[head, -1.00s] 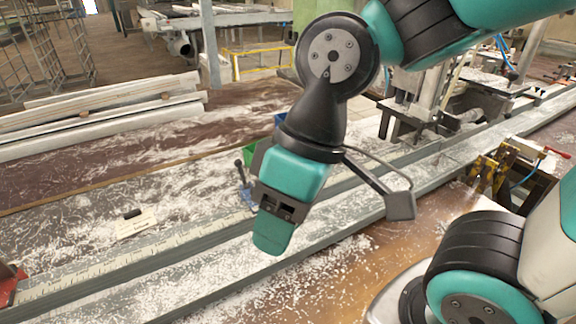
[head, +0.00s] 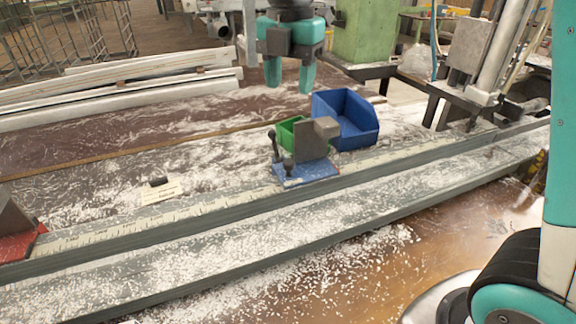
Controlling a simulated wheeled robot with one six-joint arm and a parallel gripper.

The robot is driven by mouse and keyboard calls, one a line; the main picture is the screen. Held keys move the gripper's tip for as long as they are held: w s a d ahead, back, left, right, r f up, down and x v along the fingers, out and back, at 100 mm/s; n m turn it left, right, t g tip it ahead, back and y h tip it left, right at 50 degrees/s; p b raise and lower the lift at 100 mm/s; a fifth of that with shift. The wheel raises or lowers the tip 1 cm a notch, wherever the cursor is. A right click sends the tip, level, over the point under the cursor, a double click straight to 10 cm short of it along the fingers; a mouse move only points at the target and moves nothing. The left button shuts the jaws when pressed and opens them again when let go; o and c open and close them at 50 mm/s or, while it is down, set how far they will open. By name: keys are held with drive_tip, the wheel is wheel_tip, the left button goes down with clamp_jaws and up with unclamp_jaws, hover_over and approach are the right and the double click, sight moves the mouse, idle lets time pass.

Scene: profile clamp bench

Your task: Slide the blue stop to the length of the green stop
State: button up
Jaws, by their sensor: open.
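The blue stop (head: 305,172) sits on the scale rail near the middle of the head view. It has a flat blue base, an upright grey block and a dark lever with a knob on its left side. My gripper (head: 289,80) is at the top of the view, pointing down, above and behind the blue stop and apart from it. Its two teal fingers are spread with nothing between them. I cannot make out a green stop in this view; the green thing behind the blue stop looks like a small bin.
The small green bin (head: 288,131) and a larger blue bin (head: 352,118) stand behind the stop. The scale rail (head: 140,224) runs diagonally, strewn with white chips. A red stop (head: 18,246) sits at the left edge. A small label card (head: 162,193) lies behind the rail.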

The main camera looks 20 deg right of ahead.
sight(289, 162)
drive_tip(key=shift+n, duration=0.4)
drive_tip(key=f, duration=1.7)
drive_tip(key=shift+w+f, duration=0.2)
drive_tip(key=shift+w, duration=0.1)
drive_tip(key=shift+d, duration=0.1)
clamp_jaws()
